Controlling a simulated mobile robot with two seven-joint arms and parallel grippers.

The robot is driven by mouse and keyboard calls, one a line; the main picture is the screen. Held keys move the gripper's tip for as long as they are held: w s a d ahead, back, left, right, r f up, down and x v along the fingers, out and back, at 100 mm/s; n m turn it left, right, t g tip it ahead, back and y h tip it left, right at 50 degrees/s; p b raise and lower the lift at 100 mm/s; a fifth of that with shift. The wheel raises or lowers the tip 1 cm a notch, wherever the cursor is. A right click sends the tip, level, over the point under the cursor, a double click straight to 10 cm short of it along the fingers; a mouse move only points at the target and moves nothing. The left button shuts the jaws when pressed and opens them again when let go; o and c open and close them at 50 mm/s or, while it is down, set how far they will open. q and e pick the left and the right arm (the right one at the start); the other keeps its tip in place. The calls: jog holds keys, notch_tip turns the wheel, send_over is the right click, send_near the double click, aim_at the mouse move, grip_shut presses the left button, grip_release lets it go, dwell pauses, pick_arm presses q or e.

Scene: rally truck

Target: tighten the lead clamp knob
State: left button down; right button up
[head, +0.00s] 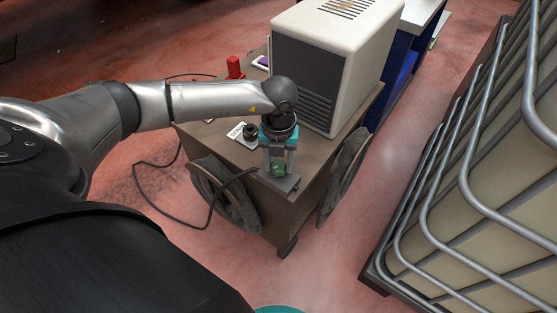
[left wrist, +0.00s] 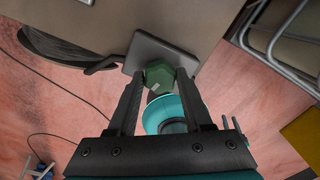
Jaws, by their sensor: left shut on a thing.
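The lead clamp knob (head: 279,168) is a small green knob on a grey clamp plate (head: 290,183) at the near corner of the wooden cart. My left gripper (head: 278,165) reaches down over it with one finger on each side. In the left wrist view the green knob (left wrist: 160,76) sits between the fingertips of my left gripper (left wrist: 161,82), in front of the grey plate (left wrist: 150,47). The fingers are shut on the knob. A black cable runs to the clamp from the left. My right gripper is not seen.
The wooden cart (head: 222,130) carries a large cream and grey machine (head: 321,60), a red object (head: 234,67), a white label card (head: 238,133) and a black knob (head: 250,131). A metal-barred crate (head: 480,170) stands at right. Pink floor lies open between them.

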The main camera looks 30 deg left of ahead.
pick_arm(q)
jog(key=m, duration=0.4)
jog(key=shift+r+m, duration=0.1)
jog(key=shift+m, duration=0.2)
jog(key=m, duration=0.5)
jog(key=shift+w+p, duration=0.1)
jog(key=shift+p, duration=0.2)
jog(key=m, duration=0.3)
jog(key=shift+m, duration=1)
jog(key=shift+w+m, duration=0.1)
jog(key=shift+m, duration=0.8)
jog(key=m+b, duration=0.1)
jog(key=m, duration=0.2)
jog(key=shift+r+m, duration=0.1)
jog(key=shift+m, duration=0.2)
jog(key=m, duration=0.2)
jog(key=shift+m, duration=0.4)
jog(key=shift+m+b, duration=0.45)
jog(key=shift+m, duration=0.45)
jog(key=m, duration=0.3)
jog(key=shift+m+b, duration=0.3)
jog(key=shift+b, duration=0.1)
jog(key=m+b, duration=0.1)
jog(key=m, duration=0.3)
jog(key=shift+m, duration=0.3)
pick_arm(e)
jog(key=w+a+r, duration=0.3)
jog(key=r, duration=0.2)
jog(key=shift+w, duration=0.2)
